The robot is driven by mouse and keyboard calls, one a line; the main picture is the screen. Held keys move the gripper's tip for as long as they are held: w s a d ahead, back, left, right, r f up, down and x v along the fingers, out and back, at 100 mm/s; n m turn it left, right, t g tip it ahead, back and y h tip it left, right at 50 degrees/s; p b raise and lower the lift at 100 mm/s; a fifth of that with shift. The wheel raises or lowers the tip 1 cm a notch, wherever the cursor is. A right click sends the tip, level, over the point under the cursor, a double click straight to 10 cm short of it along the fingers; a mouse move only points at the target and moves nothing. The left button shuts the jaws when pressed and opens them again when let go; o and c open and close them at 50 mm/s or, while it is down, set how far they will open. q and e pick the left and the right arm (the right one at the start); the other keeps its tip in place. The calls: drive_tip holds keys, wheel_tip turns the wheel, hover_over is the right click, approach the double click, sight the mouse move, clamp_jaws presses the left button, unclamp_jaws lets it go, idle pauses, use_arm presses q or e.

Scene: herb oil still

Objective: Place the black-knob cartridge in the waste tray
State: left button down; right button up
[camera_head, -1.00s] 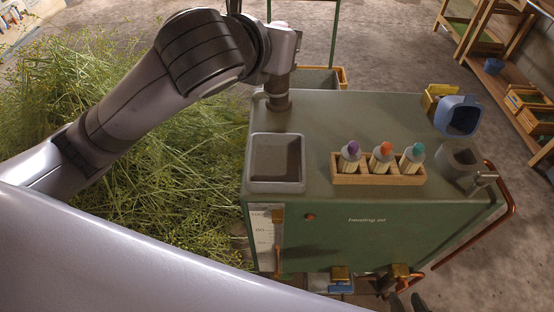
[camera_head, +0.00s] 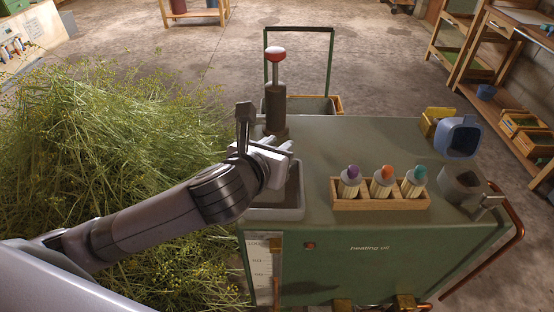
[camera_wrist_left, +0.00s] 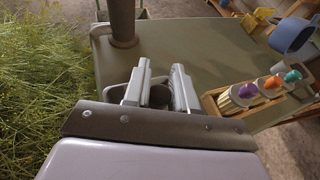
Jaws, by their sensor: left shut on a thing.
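My left gripper (camera_head: 284,155) is over the grey square tray (camera_head: 275,213) at the bench's left front, apparently the waste tray. In the left wrist view the two fingers (camera_wrist_left: 158,88) are shut on a dark round piece (camera_wrist_left: 158,97), apparently the black knob of the cartridge. The cartridge's body is hidden below the fingers and hand. The tray's rim also shows behind the fingers in the wrist view (camera_wrist_left: 118,68). I cannot tell whether the cartridge touches the tray floor. My right gripper is not in view.
A dark post with a red knob (camera_head: 277,54) stands just behind the tray. A wooden rack (camera_head: 381,204) holds purple-, orange- and teal-knobbed cartridges to the right. A blue cup (camera_head: 459,138) and grey holder (camera_head: 462,184) are farther right. Cut herbs (camera_head: 110,150) lie left.

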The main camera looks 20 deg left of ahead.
use_arm(q)
drive_tip(key=shift+f, duration=1.45)
drive_tip(key=shift+f, duration=0.1)
drive_tip(key=c, duration=0.9)
unclamp_jaws()
drive_tip(key=shift+s, duration=0.1)
drive_tip(key=p+v, duration=0.2)
drive_tip(key=v, duration=1)
drive_tip(key=shift+p, duration=0.4)
